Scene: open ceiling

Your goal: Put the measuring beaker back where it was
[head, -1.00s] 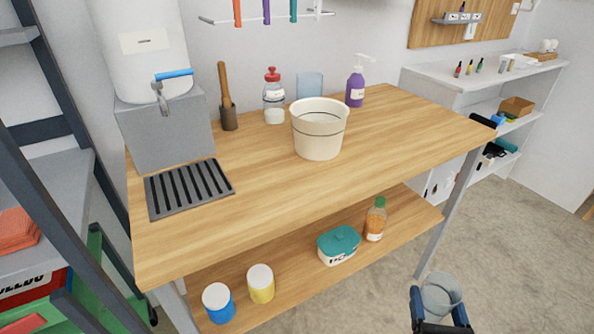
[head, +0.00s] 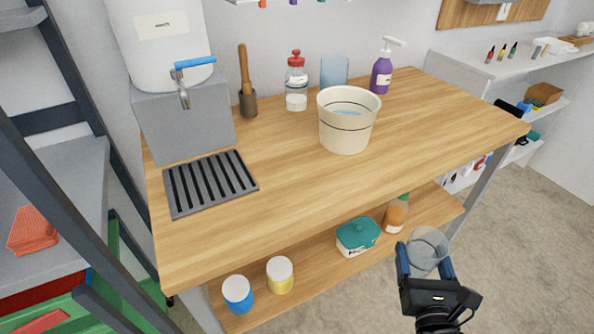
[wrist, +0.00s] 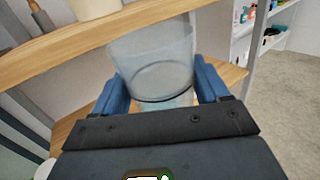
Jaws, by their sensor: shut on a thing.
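The measuring beaker is a clear, greyish see-through cup (head: 427,249) in the head view, and it fills the middle of the wrist view (wrist: 152,62). My gripper (head: 425,262) has its blue fingers on both sides of the beaker and is shut on it. It holds the beaker off any surface, in front of the table's right front part and below the level of the tabletop. In the wrist view the fingers (wrist: 160,90) flank the beaker. Whether the beaker holds anything is hard to tell.
The lower shelf bears a teal-lidded tub (head: 357,236) and cans. The tabletop's front and right are clear.

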